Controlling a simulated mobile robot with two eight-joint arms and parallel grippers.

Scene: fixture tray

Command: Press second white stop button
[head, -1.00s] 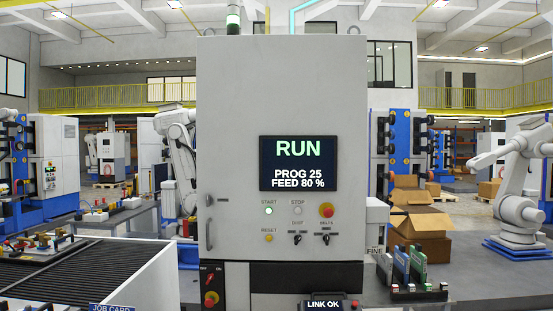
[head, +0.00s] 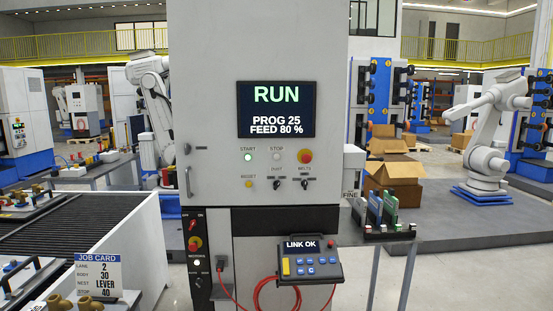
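A tall grey control cabinet (head: 210,110) stands in the middle of the head view. Its screen (head: 276,109) reads RUN, PROG 25, FEED 80 %. Below the screen, a START button (head: 248,157) glows green-white. A white button labelled STOP (head: 277,157) sits just right of it, unlit. A yellow RESET button (head: 248,184) and two black selector knobs (head: 277,184) form the lower row. Neither of my grippers is in view.
A pendant reading LINK OK (head: 308,262) with a red cable hangs at the cabinet's lower front. A conveyor (head: 70,225) with a job card (head: 98,275) lies at left. A rack of coloured plates (head: 380,212) stands at right, with cardboard boxes (head: 395,180) behind.

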